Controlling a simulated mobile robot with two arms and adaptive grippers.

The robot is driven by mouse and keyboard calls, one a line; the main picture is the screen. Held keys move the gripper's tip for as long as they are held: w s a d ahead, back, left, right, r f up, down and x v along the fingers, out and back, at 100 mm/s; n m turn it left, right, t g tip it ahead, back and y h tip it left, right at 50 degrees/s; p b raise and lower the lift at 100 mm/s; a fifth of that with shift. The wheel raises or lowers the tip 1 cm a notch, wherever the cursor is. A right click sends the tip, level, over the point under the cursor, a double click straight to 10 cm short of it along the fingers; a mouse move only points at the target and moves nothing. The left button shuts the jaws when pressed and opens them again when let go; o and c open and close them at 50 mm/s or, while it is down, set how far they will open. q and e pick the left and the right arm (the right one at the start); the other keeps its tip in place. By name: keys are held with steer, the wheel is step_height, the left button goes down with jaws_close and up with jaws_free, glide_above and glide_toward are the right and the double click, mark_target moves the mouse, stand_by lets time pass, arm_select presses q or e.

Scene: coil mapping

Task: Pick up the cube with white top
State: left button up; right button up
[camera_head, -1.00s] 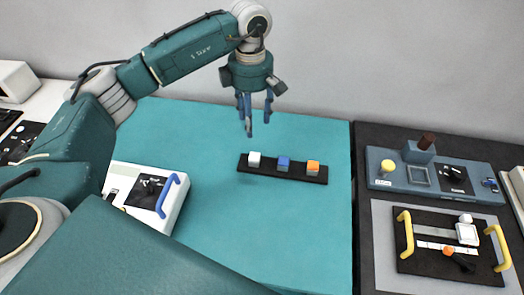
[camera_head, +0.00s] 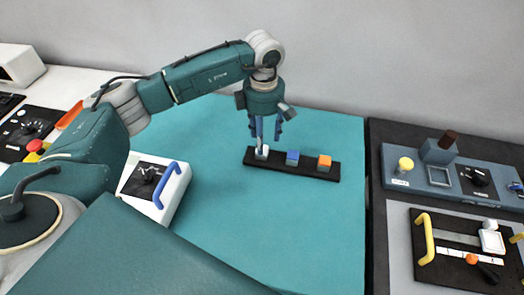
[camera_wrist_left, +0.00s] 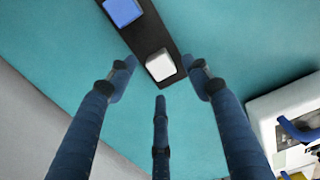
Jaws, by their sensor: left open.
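The cube with the white top (camera_head: 262,152) sits at the left end of a black strip (camera_head: 312,172) on the teal table. It also shows in the left wrist view (camera_wrist_left: 160,65), on the black strip just beyond the fingertips. My left gripper (camera_head: 266,140) points down over that end of the strip, and one finger partly hides the cube. In the left wrist view its fingers (camera_wrist_left: 163,75) are spread open with nothing between them, short of the cube. My right gripper is not in view.
A blue-topped cube (camera_head: 292,158) and an orange-topped cube (camera_head: 324,163) sit on the same strip to the right. A white box with a blue handle (camera_head: 165,185) stands at left. A grey panel with knobs (camera_head: 440,175) lies at right. The teal table around the strip is clear.

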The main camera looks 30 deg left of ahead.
arm_select(q)
step_height(320, 180, down, 5)
steer(key=shift+r+p, duration=0.1)
steer(key=shift+p, duration=1.05)
steer(key=shift+w+f, duration=0.1)
steer(key=shift+f, duration=0.45)
steer(key=c, duration=1.2)
